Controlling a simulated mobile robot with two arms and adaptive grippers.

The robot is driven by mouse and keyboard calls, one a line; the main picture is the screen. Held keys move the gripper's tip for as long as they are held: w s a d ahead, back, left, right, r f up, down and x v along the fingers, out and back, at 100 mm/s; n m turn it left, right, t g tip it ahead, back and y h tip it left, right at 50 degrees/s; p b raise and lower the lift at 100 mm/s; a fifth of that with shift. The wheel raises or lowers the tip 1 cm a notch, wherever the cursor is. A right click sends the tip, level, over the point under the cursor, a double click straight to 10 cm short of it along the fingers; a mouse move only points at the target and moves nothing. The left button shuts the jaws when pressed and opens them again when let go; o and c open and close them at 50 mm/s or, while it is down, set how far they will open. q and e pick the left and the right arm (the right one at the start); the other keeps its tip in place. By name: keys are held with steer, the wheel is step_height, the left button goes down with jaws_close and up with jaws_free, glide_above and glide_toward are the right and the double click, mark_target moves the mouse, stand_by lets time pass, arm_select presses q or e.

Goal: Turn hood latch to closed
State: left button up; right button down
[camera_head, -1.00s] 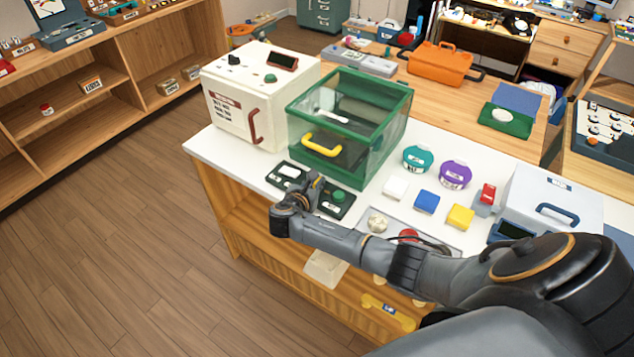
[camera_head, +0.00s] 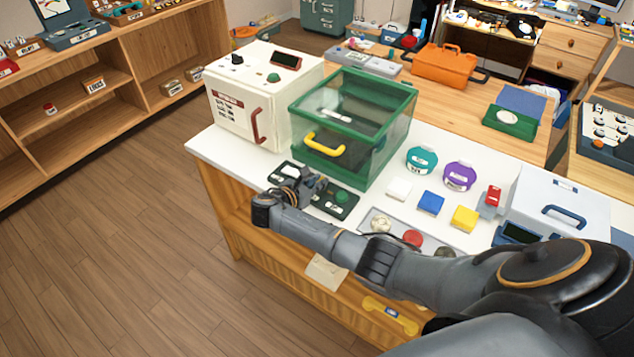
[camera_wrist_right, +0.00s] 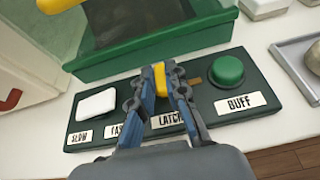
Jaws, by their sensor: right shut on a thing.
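The dark control panel (camera_wrist_right: 228,121) lies in front of the green-framed clear hood box (camera_head: 352,132). Its labels include "LATCH" (camera_wrist_right: 168,119). The yellow latch lever (camera_wrist_right: 160,80) stands above that label, between my right fingers. My right gripper (camera_wrist_right: 161,74) is shut on this lever, and the fingers hide part of it. In the head view my right gripper (camera_head: 314,184) reaches over the panel and covers its middle, so the lever cannot be made out there. The hood box has a yellow handle (camera_head: 324,143) on its front. My left gripper is not in view.
A white square button (camera_wrist_right: 96,104) and a green round button (camera_wrist_right: 229,71) flank the latch. A white machine (camera_head: 240,105) stands left of the hood box. A grey tray (camera_head: 372,219) with round pieces lies right of the panel, near the table's front edge.

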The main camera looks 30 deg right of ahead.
steer(key=c, duration=1.3)
jaws_free()
steer(key=shift+c, duration=0.2)
steer(key=v, duration=1.2)
